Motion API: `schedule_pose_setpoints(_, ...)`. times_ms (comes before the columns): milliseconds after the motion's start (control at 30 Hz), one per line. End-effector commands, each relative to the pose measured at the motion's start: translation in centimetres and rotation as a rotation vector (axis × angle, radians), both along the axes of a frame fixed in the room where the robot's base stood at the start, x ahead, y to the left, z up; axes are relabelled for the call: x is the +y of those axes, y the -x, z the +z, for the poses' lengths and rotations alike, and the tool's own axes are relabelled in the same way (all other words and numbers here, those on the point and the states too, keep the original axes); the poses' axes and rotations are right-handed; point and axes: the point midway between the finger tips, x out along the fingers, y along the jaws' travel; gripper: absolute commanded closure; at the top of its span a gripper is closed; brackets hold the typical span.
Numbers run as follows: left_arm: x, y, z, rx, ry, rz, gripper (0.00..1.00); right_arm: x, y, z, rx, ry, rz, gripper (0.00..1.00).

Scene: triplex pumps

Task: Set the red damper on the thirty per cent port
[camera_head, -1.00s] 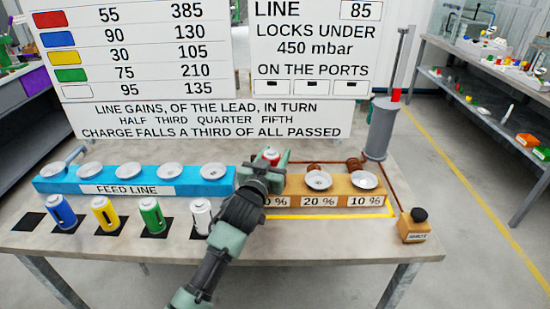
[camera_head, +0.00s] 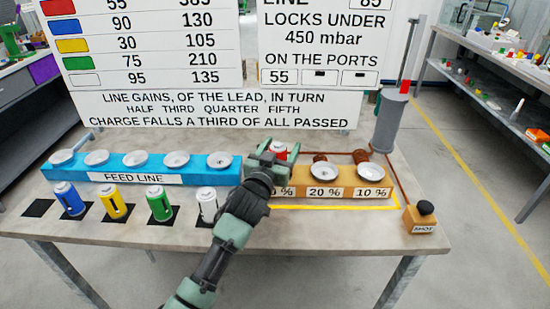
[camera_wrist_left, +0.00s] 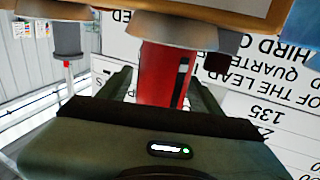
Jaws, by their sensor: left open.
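The red damper (camera_head: 279,149) stands at the leftmost port of the orange port block (camera_head: 345,193), whose label is partly hidden by my gripper and shows only "0 %". In the left wrist view, which is upside down, the red damper (camera_wrist_left: 163,75) is upright with its base at a pale round dish (camera_wrist_left: 175,30). My left gripper (camera_head: 278,157) is open, with one finger on each side of the damper. My right gripper is not in view.
The 20 % dish (camera_head: 323,171) and 10 % dish (camera_head: 370,171) are empty. Blue (camera_head: 69,199), yellow (camera_head: 111,203), green (camera_head: 159,202) and white (camera_head: 207,205) dampers stand before the blue feed line (camera_head: 140,170). A grey cylinder (camera_head: 389,120) stands behind the block's right end.

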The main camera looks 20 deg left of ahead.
Motion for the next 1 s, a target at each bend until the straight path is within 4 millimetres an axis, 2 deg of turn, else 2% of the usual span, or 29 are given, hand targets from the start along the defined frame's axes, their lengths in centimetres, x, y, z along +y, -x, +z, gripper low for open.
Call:
schedule_pose_setpoints(300, 0.3, 6.4, -0.4, 0.005, 0.002, 0.0, 0.35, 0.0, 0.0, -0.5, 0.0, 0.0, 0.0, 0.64)
schedule_pose_setpoints(500, 0.4, 10.0, -0.4, 0.005, 0.001, 0.001, 0.35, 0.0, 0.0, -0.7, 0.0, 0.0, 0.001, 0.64)
schedule_pose_setpoints(700, 0.4, 11.5, -0.2, 0.004, 0.0, 0.001, 0.35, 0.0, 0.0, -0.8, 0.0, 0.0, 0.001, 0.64)
schedule_pose_setpoints(1000, 0.5, 11.6, -0.2, 0.003, 0.0, 0.001, 0.35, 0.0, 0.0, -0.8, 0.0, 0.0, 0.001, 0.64)
